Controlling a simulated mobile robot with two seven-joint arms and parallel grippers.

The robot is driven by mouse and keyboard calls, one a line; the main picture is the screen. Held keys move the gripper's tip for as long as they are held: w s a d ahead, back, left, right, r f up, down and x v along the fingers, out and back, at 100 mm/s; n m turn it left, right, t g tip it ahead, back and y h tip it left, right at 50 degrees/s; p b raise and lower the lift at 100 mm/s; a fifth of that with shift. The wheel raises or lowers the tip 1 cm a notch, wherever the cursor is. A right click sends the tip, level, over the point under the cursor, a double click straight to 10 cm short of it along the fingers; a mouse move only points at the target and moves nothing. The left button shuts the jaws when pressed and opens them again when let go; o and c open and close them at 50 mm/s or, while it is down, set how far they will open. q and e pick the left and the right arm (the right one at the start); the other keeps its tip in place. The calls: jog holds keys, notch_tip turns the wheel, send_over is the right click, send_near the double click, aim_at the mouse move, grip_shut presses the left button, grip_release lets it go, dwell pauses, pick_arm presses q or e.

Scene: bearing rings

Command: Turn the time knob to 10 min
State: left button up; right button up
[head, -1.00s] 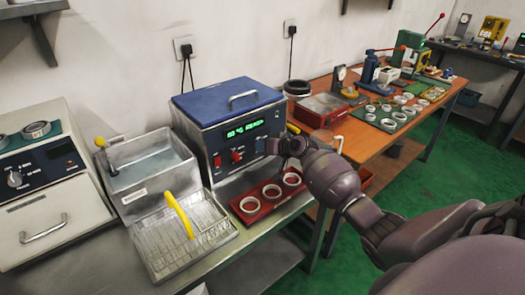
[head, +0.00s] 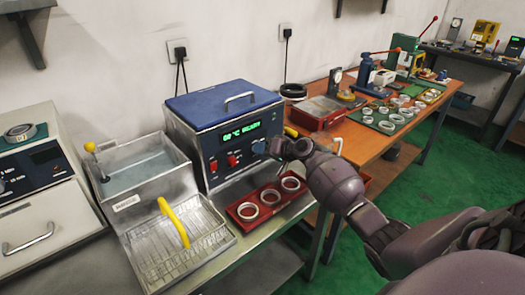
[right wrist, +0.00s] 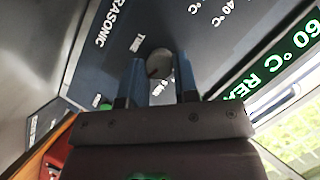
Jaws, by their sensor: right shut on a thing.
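The time knob (right wrist: 158,65) is a round grey knob with a reddish mark, on the dark panel beside the word TIME in the right wrist view. It is on the front of the blue-lidded ultrasonic cleaner (head: 201,140). My right gripper (right wrist: 158,85) is at the knob, with one blue finger on each side, shut on it. In the head view my right gripper (head: 270,147) reaches the right part of the panel and largely hides the knob. The exact setting cannot be read. The green display (head: 241,131) is lit and reads 60 °C READY in the wrist view.
Red switches (head: 232,160) sit left of the knob. A red tray (head: 238,220) with three rings lies below the gripper. A wire basket (head: 150,250) with a yellow handle and a water tank (head: 118,192) stand to the left. An orange table (head: 375,140) is at the right.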

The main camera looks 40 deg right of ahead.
jog(key=o, duration=0.9)
jog(key=p+v, duration=0.1)
jog(key=v, duration=0.9)
jog(key=shift+s+d+r, duration=0.1)
jog(key=shift+s+r, duration=0.1)
jog(key=shift+s, duration=0.15)
